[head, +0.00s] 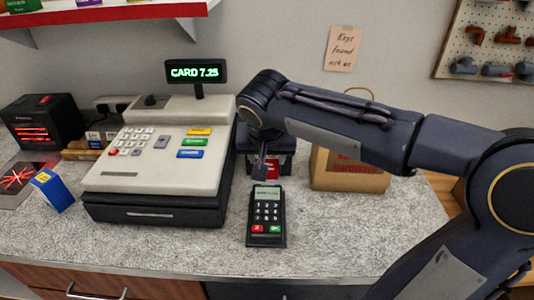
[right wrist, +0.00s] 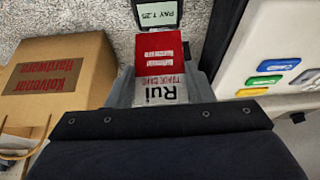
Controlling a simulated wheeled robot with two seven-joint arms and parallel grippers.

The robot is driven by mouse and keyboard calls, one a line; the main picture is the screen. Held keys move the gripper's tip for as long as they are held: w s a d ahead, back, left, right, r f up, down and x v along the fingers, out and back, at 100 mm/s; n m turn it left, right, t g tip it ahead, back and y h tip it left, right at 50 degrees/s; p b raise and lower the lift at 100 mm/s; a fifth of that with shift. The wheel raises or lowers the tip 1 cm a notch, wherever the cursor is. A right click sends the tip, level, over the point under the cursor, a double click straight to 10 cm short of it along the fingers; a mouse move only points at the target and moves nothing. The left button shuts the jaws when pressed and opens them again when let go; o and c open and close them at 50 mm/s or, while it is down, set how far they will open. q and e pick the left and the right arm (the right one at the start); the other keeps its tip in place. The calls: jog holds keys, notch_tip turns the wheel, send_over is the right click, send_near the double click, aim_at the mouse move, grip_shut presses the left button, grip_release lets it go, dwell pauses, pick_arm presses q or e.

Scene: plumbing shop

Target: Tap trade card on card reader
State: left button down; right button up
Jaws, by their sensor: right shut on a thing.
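In the right wrist view the reader's screen (right wrist: 158,14) reads "PAY 7.25". My right gripper (head: 262,168) is just behind the reader's far end and points down. It is shut on the red and white trade card (right wrist: 160,56), marked "Rui". In the right wrist view the card's red end lies just short of the reader's screen. I cannot tell whether card and reader touch. In the head view the card is mostly hidden by the gripper. My left gripper is not in view.
The cash register (head: 160,170) stands close on the left, its display (head: 196,72) reading "CARD 7.25". A cardboard hardware bag (head: 345,172) stands right of the gripper. A scanner box (head: 40,122) and a small blue and yellow box (head: 52,190) are far left. The counter right of the reader is clear.

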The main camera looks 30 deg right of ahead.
jog(key=b, duration=0.4)
send_over(268, 192)
notch_tip(268, 192, down, 6)
jog(key=shift+f, duration=0.1)
jog(key=shift+f+b, duration=0.5)
jog(key=shift+f, duration=0.35)
jog(key=shift+f+b, duration=0.65)
jog(key=shift+f, duration=0.1)
jog(key=shift+r, duration=0.1)
jog(key=shift+r+p, duration=0.8)
jog(key=shift+r, duration=0.2)
